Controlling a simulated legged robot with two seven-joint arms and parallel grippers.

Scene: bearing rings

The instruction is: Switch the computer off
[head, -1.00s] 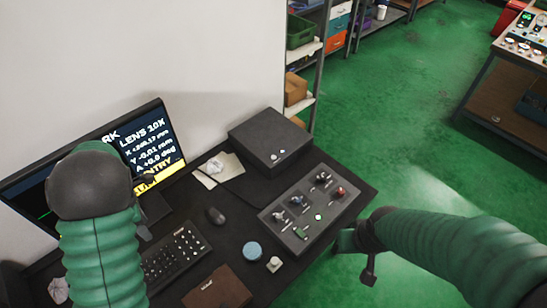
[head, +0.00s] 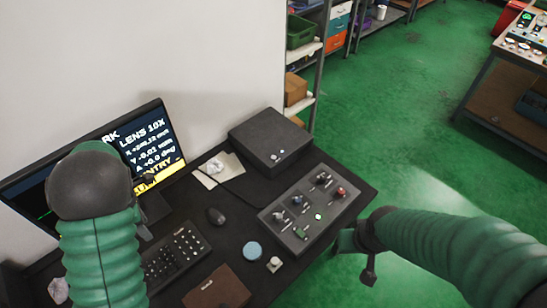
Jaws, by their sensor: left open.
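The computer appears to be the flat dark box (head: 262,134) at the back right of the desk, with two small round spots (head: 277,155) on its front. The monitor (head: 152,138) at the left is lit, with white text and a yellow band. My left gripper (head: 145,206) is open, in front of the monitor's lower part and mostly hidden behind my own dark wrist. It is well to the left of the box. My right gripper (head: 357,256) is past the desk's right edge, apart from the box; its jaw state is unclear.
A control panel (head: 268,216) with several knobs and a green light lies in front of the box. A mouse (head: 215,216), keyboard (head: 176,252), blue disc (head: 252,251) and brown folder (head: 219,288) lie on the desk. Crumpled paper (head: 213,167) sits left of the box.

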